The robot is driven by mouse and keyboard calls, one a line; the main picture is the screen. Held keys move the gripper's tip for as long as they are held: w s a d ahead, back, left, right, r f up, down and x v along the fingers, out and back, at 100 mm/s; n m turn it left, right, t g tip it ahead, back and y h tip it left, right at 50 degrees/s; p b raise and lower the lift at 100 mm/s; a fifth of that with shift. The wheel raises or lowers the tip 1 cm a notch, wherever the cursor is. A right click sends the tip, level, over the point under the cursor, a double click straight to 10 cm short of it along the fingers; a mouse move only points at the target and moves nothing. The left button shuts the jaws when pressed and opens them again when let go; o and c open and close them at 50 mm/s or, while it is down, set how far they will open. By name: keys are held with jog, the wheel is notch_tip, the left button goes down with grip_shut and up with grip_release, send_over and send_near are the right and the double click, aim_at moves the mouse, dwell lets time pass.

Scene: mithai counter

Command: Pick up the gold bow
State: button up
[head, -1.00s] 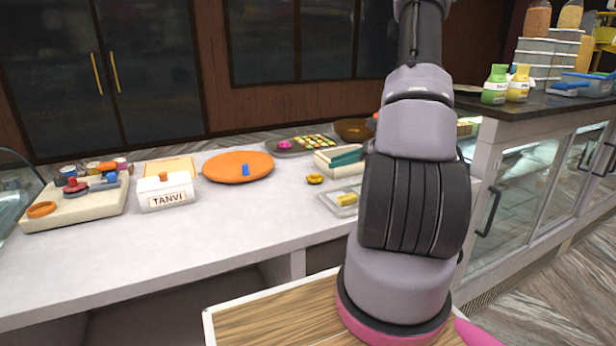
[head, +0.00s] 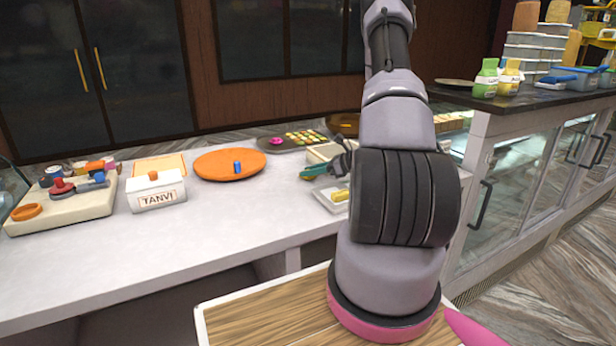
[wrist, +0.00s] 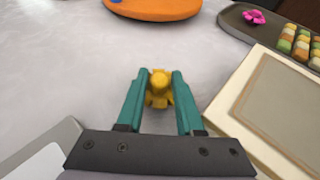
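The gold bow (wrist: 159,90) lies on the pale counter and shows in the wrist view between the two teal fingers. My gripper (wrist: 159,76) is open, with one finger on each side of the bow. Small or no gaps show beside the bow, and I cannot tell if the fingers touch it. In the head view my gripper (head: 308,172) is low over the counter, and the bow is hidden there behind the fingers.
A cream box (wrist: 245,100) stands close on the right of my gripper. A clear tray (head: 326,204) with a yellow piece is just in front. An orange round board (head: 212,165) and a dark sweets tray (head: 285,145) lie farther back.

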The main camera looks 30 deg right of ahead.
jog(key=shift+w+a+f, duration=0.2)
jog(key=shift+w+a, duration=0.1)
jog(key=shift+w, duration=0.05)
grip_shut()
jog(key=shift+r, duration=0.15)
